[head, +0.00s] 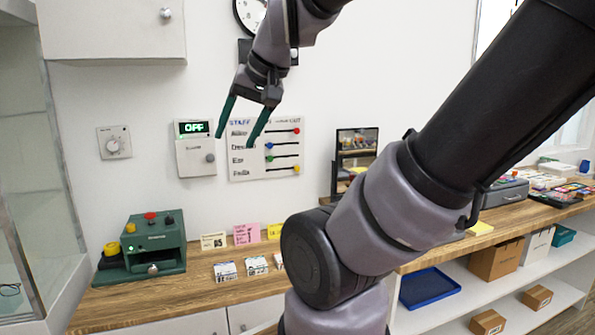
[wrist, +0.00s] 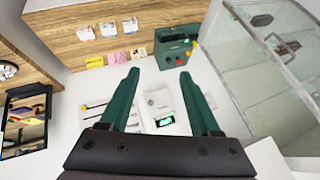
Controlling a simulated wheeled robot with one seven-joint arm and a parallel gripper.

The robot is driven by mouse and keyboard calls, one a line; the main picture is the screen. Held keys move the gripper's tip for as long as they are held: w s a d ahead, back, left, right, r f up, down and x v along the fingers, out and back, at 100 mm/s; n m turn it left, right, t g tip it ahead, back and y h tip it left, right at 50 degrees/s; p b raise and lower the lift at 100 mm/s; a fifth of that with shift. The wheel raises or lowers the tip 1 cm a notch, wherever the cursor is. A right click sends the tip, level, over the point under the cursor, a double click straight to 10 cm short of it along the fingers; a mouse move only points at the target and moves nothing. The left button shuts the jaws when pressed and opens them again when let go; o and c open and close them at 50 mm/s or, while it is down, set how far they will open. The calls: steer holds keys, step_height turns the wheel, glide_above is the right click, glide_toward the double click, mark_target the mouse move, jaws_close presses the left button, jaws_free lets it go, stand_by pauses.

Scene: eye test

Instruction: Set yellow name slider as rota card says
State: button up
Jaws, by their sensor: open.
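The white staff board (head: 240,174) hangs on the wall with several name rows and slots. Its yellow slider (head: 296,169) is at the right end of the bottom row. A red slider is at the right of the top row; blue and green sliders are at the left of the middle rows. My gripper (head: 234,141) is open and empty, its fingers overlapping the board's left edge in the head view. The board also shows in the wrist view (wrist: 92,118), partly behind a finger. Cream (head: 213,241), pink (head: 247,234) and yellow (head: 274,231) cards stand on the counter; I cannot tell which is the rota card.
A white control box (head: 195,158) reading OFF and a dial (head: 114,143) are left of the board. A green machine (head: 153,243) stands on the wooden counter (head: 200,284). A glass cabinet (wrist: 285,55) borders the wrist view.

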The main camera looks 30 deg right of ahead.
steer(key=w+d+f+n+t+h, duration=0.1)
steer(key=w+d+f+t+h, duration=0.15)
steer(key=w+d, duration=0.95)
steer(key=w+d+f+n+t+h, duration=0.1)
steer(key=w+d+f+h, duration=0.25)
steer(key=w+d, duration=0.95)
steer(key=n+t, duration=0.2)
steer(key=t, duration=0.3)
glide_toward(297, 169)
steer(key=a+r, duration=0.4)
steer(key=a, duration=0.1)
steer(key=s+d+f+t, duration=0.2)
steer(key=d+f, duration=0.3)
steer(key=f, duration=0.1)
steer(key=x, duration=1)
steer(key=shift+r, duration=0.15)
jaws_close()
